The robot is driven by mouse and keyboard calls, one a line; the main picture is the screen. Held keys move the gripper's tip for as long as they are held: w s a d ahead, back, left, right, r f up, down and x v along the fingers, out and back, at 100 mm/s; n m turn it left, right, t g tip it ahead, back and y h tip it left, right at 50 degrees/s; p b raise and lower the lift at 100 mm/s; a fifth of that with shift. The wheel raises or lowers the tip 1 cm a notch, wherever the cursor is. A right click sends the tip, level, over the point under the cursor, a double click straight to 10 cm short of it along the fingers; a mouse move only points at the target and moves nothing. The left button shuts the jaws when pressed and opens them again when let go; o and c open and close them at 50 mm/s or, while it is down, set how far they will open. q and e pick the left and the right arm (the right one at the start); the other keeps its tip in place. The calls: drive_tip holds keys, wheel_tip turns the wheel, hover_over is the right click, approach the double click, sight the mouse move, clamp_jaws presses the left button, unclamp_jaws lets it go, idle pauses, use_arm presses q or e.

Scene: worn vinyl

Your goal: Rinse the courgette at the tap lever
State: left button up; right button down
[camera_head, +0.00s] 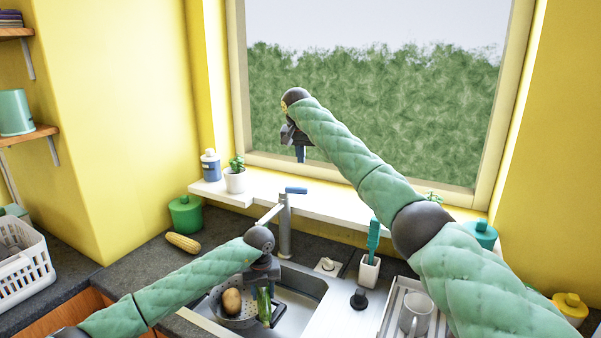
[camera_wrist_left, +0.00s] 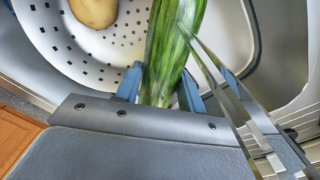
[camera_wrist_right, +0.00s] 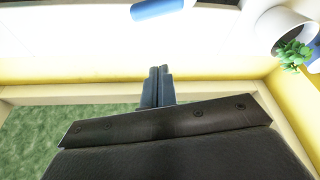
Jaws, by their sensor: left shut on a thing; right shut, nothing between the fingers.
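My left gripper (camera_head: 264,287) is shut on the courgette (camera_head: 264,308) and holds it over the sink, below the tap spout. In the left wrist view the courgette (camera_wrist_left: 172,45) is dark green with pale streaks, its end between the fingers (camera_wrist_left: 160,90). Clear glassy streaks (camera_wrist_left: 232,90) run towards it and look like falling water. The tap (camera_head: 285,225) is grey with a blue lever (camera_head: 296,190). My right gripper (camera_head: 301,154) is shut and empty, above the lever and apart from it. The lever (camera_wrist_right: 158,9) also shows in the right wrist view.
A white colander (camera_wrist_left: 50,38) with a potato (camera_head: 232,301) sits in the sink (camera_head: 300,314). A corn cob (camera_head: 183,243) lies on the counter at left. A plant pot (camera_head: 235,181) and a bottle stand on the sill.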

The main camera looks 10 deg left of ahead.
sight(300, 187)
wheel_tip(300, 187, down, 9)
drive_tip(key=shift+s, duration=0.4)
idle(0.9)
drive_tip(key=shift+s+m, duration=0.6)
drive_tip(key=shift+s, duration=0.25)
drive_tip(key=shift+d, duration=0.1)
drive_tip(key=shift+w, duration=0.2)
drive_tip(key=shift+w+a, duration=0.25)
drive_tip(key=shift+w, duration=0.35)
